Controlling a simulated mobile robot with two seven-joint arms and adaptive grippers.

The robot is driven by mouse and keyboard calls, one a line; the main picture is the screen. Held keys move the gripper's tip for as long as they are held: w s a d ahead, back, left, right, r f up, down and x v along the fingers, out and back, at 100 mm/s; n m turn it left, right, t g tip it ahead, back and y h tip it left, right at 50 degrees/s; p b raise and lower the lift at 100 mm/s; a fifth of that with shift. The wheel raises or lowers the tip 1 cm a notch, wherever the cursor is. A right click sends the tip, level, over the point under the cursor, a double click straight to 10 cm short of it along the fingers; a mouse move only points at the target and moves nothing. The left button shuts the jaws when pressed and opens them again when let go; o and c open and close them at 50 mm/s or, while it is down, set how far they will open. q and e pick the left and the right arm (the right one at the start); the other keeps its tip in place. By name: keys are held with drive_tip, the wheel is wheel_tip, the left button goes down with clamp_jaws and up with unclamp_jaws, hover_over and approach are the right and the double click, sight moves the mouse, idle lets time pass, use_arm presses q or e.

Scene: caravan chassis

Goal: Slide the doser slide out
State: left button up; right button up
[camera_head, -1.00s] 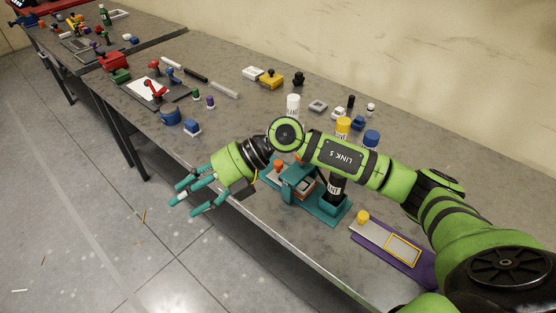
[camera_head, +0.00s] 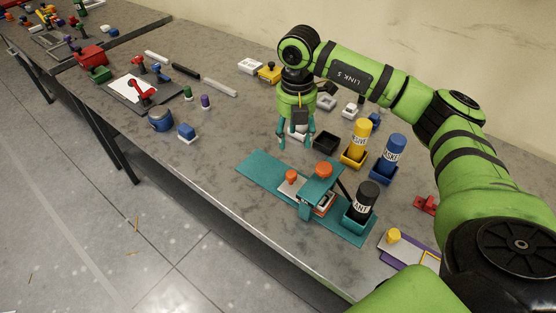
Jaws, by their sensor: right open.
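The doser has a long teal base plate (camera_head: 262,177) near the table's front edge, with a teal bridge (camera_head: 318,185) across it. A pale slide with an orange knob (camera_head: 291,176) lies at the bridge's left side. A second orange knob (camera_head: 323,170) tops the bridge. A black bottle (camera_head: 366,197) stands in the teal holder at the right end. My right gripper (camera_head: 296,144) points down behind the doser, fingers open and spread, apart from the slide. A white object (camera_head: 298,132) shows partly behind it; I cannot tell whether it is between the fingers. My left gripper is out of view.
A yellow bottle (camera_head: 360,138) and a blue bottle (camera_head: 393,152) stand in holders behind the doser, beside an empty black holder (camera_head: 325,141). A yellow knob (camera_head: 393,235) sits at the front right.

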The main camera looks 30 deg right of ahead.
drive_tip(key=b, duration=0.3)
approach(291, 173)
drive_tip(key=shift+w, duration=0.35)
drive_tip(key=shift+s+f+b, duration=0.35)
drive_tip(key=shift+f+b, duration=0.25)
drive_tip(key=shift+s+f+b, duration=0.3)
drive_tip(key=shift+f+b, duration=0.25)
drive_tip(key=shift+f, duration=0.05)
wheel_tip(291, 173, down, 6)
drive_tip(key=shift+w+r+p, duration=0.15)
drive_tip(key=shift+r+p, duration=0.1)
drive_tip(key=shift+p, duration=0.8)
drive_tip(key=shift+f, duration=0.6)
drive_tip(key=shift+c, duration=0.4)
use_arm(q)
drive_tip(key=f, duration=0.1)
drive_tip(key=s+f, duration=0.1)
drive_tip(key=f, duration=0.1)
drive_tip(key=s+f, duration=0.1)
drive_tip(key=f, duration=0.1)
use_arm(e)
clamp_jaws()
